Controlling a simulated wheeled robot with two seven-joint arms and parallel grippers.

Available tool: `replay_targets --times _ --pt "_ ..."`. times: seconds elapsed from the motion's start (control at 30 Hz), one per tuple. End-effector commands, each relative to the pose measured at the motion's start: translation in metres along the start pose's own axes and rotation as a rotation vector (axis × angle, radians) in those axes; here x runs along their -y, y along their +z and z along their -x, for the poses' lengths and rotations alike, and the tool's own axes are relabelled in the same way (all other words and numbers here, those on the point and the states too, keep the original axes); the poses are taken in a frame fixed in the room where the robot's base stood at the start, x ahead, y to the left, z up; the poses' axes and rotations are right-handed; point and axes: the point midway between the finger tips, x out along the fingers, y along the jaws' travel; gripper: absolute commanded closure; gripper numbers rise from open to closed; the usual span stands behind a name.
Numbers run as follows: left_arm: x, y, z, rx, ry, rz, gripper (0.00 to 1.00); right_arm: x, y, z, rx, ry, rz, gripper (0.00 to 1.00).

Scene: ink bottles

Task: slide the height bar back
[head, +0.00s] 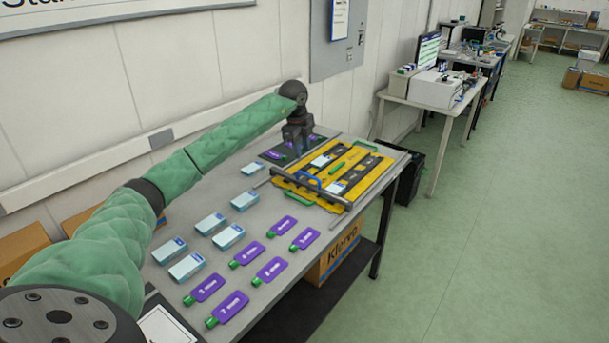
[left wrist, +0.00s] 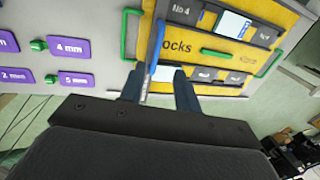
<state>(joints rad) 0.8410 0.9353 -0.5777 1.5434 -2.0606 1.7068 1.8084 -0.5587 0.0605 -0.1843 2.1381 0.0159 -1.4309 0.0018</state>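The yellow board (head: 348,192) with dark slots lies on the grey table. A dark grey bar (head: 325,196) runs along its near left side, with a blue handle (head: 307,179) on it; I take this for the height bar. In the left wrist view the blue handle (left wrist: 153,58) shows beyond and between my fingers. My left gripper (head: 300,153) points down by the board's back left part. The left wrist view shows its two fingers (left wrist: 160,88) apart. I cannot tell whether they touch the handle. My right gripper is in neither view.
Several purple tags with green ends (head: 247,254) and several pale blue boxes (head: 229,236) lie on the table left of the board. Green handles (head: 299,198) are on the board. A carton (head: 340,249) stands under the table. Open floor lies to the right.

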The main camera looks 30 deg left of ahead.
Motion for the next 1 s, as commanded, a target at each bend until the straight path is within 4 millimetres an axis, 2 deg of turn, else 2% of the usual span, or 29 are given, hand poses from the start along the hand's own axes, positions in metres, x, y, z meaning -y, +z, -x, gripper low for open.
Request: replay_targets --times 0.03,0.1,0.2,0.33,0.47,0.8,1.0 --pt "-0.002 0.000 -0.009 0.000 -0.001 0.000 0.67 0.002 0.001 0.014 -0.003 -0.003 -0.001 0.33" --pt "-0.002 0.000 -0.013 0.000 -0.001 0.000 0.67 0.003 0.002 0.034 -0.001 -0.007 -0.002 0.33" --pt "-0.003 0.000 -0.015 0.000 -0.001 0.000 0.67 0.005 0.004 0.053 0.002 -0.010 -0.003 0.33" --pt "-0.003 0.000 -0.018 0.000 0.000 0.000 0.67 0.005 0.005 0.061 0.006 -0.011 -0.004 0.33" --pt "-0.003 0.000 -0.026 0.000 0.000 0.000 0.67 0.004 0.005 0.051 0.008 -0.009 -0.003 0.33" --pt "-0.003 0.000 -0.069 -0.001 0.002 0.000 0.67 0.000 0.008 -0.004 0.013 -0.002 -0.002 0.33" --pt "-0.003 0.000 -0.086 -0.001 0.000 0.001 0.67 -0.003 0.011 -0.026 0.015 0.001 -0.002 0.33"
